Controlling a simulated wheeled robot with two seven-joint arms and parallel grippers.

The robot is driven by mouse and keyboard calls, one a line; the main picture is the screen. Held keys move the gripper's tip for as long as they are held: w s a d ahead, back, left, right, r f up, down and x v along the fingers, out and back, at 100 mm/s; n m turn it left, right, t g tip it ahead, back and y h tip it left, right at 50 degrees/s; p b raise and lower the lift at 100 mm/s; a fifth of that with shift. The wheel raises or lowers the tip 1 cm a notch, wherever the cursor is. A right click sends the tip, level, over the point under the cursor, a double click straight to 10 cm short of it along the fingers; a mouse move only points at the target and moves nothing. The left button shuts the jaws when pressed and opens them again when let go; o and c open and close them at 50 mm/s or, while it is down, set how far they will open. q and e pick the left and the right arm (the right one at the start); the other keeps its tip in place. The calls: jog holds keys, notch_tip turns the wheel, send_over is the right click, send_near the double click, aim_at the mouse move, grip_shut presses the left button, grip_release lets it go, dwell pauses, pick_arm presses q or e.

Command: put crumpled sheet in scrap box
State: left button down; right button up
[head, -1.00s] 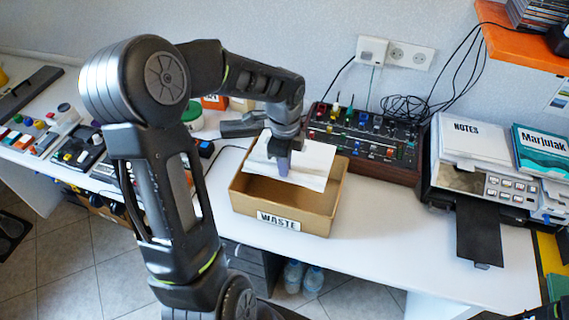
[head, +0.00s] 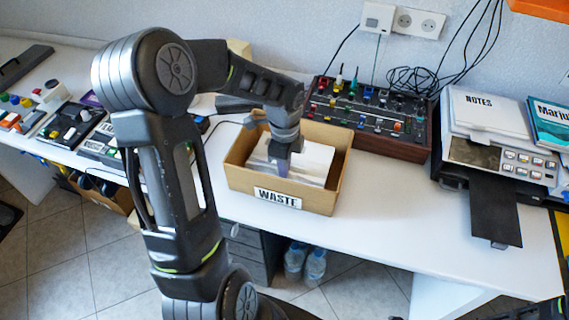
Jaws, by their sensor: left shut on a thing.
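An open cardboard box (head: 318,203) marked WASTE stands on the white desk. My left gripper (head: 283,166) reaches down into the box from above and is shut on a white sheet (head: 315,160). The sheet lies within the box walls. I cannot tell whether it touches the box floor. The arm hides part of the box's back left side.
A control panel with knobs and cables (head: 368,115) stands right behind the box. A printer (head: 500,150) with NOTES papers is at the right. Small devices (head: 70,125) lie at the left. The desk (head: 390,215) is clear right of the box.

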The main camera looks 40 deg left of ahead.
pick_arm(q)
jog(key=shift+f, duration=0.6)
jog(key=c, duration=1.5)
grip_release()
jog(key=shift+r, duration=0.15)
notch_tip(320, 180, up, 3)
jog(key=p, duration=0.2)
jog(key=shift+r+p, duration=0.2)
jog(key=shift+p, duration=0.15)
notch_tip(320, 180, up, 6)
jog(key=p, duration=0.5)
jog(key=shift+r, duration=0.2)
